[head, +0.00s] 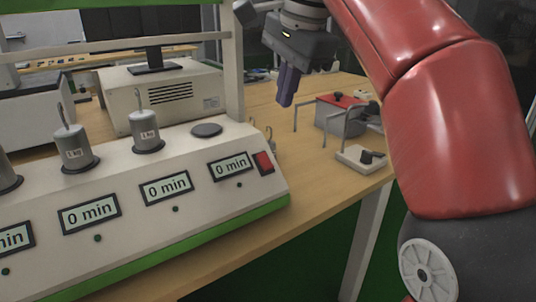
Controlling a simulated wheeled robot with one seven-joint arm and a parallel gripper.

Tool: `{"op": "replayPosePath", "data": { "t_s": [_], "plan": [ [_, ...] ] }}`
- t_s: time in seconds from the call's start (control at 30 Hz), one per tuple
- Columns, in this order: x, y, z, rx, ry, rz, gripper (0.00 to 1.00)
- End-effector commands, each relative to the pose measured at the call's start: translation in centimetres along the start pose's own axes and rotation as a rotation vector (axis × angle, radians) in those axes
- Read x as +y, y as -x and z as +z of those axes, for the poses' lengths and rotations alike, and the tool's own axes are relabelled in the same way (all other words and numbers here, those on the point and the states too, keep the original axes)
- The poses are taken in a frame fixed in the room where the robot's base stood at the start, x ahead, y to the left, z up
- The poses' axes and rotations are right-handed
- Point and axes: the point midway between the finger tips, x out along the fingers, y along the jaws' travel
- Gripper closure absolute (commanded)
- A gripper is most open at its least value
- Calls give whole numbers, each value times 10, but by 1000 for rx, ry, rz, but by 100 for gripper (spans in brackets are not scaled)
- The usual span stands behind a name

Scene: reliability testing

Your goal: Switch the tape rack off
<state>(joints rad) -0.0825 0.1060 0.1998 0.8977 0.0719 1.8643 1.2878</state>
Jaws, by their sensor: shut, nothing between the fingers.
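The tape rack (200,205) is a long light-grey console with a green lower edge, at the left on the wooden table. Its sloped front has several displays reading "0 min" where whole. A red rocker switch (263,162) sits at the right end of the front; its position is too small to tell. Metal weights, such as this one (145,133), stand on top, and the rightmost round pad (207,130) is empty. My gripper (286,100) is shut and empty, above the table behind and to the right of the switch, apart from it.
A beige box instrument (165,95) stands behind the rack. A grey-red device (338,115) and a small white base with a black knob (362,158) stand at the right of the table. My red arm covers the right side.

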Motion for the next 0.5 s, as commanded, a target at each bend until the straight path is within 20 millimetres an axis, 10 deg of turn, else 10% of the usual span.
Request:
{"op": "replayPosePath", "data": {
  "t_s": [0.5],
  "plan": [
    [1, -26, 0, 0, 2, 1, 100]
  ]
}}
